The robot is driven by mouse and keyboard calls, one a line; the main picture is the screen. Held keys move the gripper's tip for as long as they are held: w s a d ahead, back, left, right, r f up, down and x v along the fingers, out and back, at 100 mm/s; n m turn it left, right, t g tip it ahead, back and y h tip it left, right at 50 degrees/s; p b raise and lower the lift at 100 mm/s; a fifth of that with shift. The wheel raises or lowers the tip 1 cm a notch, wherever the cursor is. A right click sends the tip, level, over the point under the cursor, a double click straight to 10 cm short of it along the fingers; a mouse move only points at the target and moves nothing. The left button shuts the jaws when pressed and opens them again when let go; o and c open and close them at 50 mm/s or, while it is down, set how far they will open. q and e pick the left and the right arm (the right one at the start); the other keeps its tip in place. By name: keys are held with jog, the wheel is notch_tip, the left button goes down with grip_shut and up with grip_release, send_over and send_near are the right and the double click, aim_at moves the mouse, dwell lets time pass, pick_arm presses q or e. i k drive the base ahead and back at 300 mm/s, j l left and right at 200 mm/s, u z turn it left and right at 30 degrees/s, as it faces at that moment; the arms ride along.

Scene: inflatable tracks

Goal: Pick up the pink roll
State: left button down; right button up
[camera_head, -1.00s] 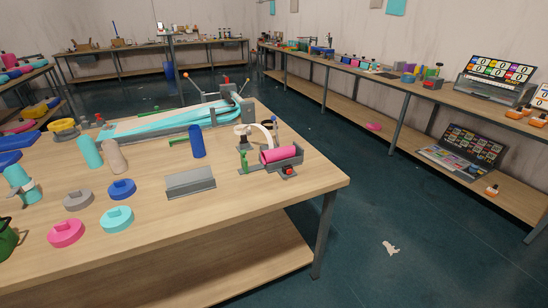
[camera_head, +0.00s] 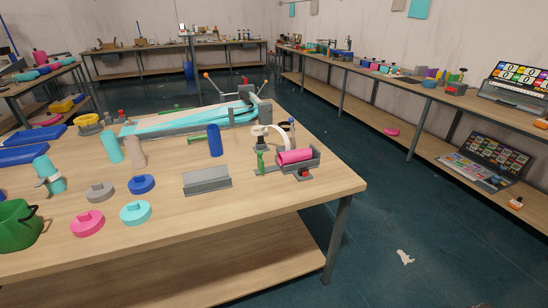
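The pink roll (camera_head: 295,156) lies on its side in a small grey holder (camera_head: 313,163) near the right end of the wooden table. A green-handled part stands at the holder's left and a white curved piece rises behind it. The roll's lower part is hidden by the holder. Neither of my grippers shows in the head view.
The wooden table (camera_head: 240,215) also bears a grey block (camera_head: 207,180), an upright blue cylinder (camera_head: 215,141), several round discs and a green pot (camera_head: 18,226). Dark floor (camera_head: 400,215) lies open to the right, with a white scrap (camera_head: 404,257) on it.

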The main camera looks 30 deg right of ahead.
aim_at(285, 159)
jog(key=l+u, duration=0.8)
jog(key=k+l+u, duration=0.1)
jog(key=l+u, duration=0.3)
jog(key=l, duration=0.15)
